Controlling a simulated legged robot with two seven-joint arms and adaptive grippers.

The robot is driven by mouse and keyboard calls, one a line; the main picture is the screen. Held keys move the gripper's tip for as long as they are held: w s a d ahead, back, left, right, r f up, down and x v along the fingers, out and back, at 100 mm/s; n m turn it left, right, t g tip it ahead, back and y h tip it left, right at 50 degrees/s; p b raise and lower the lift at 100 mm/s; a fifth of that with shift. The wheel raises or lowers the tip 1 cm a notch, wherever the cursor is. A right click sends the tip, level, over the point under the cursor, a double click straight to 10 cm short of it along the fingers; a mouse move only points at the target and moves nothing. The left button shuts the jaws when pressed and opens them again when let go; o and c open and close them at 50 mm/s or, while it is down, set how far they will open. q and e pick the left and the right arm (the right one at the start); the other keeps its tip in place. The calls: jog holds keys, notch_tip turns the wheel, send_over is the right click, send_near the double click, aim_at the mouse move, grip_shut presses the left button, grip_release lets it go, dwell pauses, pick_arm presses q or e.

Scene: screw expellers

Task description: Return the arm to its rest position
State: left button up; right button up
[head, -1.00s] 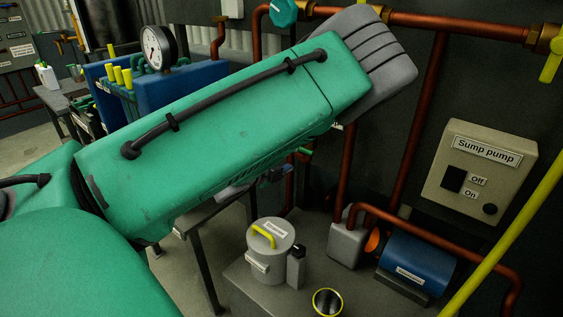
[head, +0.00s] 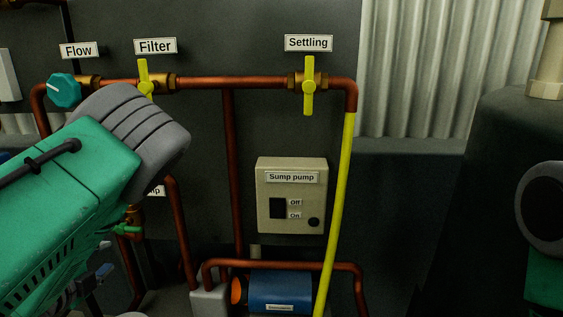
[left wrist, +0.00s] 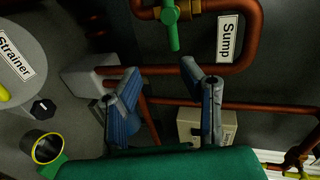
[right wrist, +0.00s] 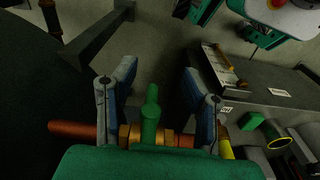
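My left arm (head: 75,190), green with a grey end, comes in from the left of the head view. It stands before the pipe wall and hides part of it. In the left wrist view my left gripper (left wrist: 160,88) has its fingers wide apart with nothing between them. A pipe with a green valve (left wrist: 170,20) and a Sump label (left wrist: 228,38) lies beyond. In the right wrist view my right gripper (right wrist: 156,92) also has its fingers apart. A green valve handle (right wrist: 150,115) on a copper pipe shows between them; contact cannot be told. The right gripper is not seen in the head view.
A beige Sump pump box (head: 291,195) hangs on the wall above a blue pump (head: 280,290). Copper pipes and yellow valves, Filter (head: 145,78) and Settling (head: 309,85), run above. A strainer (left wrist: 20,65) and a black cup (left wrist: 45,148) stand near the left gripper.

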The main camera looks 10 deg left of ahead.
pick_arm(q)
jog(key=s+d+f+n+g, duration=0.35)
jog(key=s+f+n, duration=0.2)
jog(key=f, duration=0.35)
jog(key=s+d+f+n+g, duration=0.3)
jog(key=s+f+n+g, duration=0.1)
jog(key=s+f, duration=0.35)
jog(key=s+d+f+n+g+h, duration=0.1)
jog(key=s+d+f+n+g, duration=0.5)
jog(key=s+d, duration=0.5)
jog(key=shift+s+f+h, duration=0.4)
jog(key=shift+s+f, duration=0.05)
jog(key=shift+s, duration=0.75)
jog(key=shift+w, duration=0.1)
